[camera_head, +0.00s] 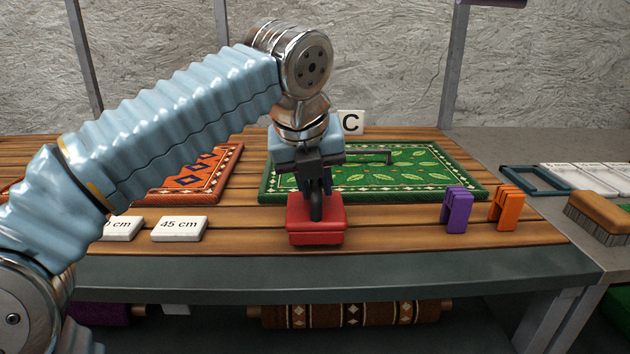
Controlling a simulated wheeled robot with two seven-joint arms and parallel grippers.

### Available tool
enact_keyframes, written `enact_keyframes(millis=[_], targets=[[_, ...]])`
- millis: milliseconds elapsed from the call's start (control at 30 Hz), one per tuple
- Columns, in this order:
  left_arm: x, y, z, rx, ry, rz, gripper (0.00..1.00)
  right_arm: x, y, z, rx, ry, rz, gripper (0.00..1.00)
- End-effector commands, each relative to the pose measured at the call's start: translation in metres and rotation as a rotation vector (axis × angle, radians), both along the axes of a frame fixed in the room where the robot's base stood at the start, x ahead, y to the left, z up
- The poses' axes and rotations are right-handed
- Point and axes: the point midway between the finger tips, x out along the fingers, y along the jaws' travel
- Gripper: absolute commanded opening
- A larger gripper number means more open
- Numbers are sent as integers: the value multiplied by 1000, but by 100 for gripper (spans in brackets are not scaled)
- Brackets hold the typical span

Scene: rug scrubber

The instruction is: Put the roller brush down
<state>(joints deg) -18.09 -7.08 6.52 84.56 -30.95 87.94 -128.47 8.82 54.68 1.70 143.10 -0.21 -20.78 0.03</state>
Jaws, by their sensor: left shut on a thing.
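My left gripper (315,185) points down over the front middle of the slatted table and is shut on a dark tool, taken as the roller brush. Its black stem (316,208) shows below the fingers, over the red block (316,228); I cannot tell whether they touch or are joined. A thin dark bar (368,154) shows to the right of the gripper over the green rug (430,180); I cannot tell whether it belongs to the tool. The gripper hides most of the tool, and no roller is clearly visible. My right gripper is not in view.
An orange patterned rug (190,180) lies at the left, partly behind my arm. A "45 cm" plate (178,228) lies left of the red block. Purple (458,210) and orange (508,208) clips stand at the right. A wooden brush (598,215) lies on the grey side surface.

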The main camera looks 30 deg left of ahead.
Motion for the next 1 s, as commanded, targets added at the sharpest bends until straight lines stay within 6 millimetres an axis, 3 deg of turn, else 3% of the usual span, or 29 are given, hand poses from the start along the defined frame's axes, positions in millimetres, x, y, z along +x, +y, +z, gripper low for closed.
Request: enact_keyframes(millis=[267,300,433,767,1000], targets=[[-1,0,-12,4,21,2,0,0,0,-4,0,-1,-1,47],[-1,1,-13,4,24,3,30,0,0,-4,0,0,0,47],[-1,1,-14,4,27,4,49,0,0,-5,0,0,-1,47],[0,0,-12,2,29,5,49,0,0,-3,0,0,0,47],[-12,-3,30,1,19,1,49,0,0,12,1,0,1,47]])
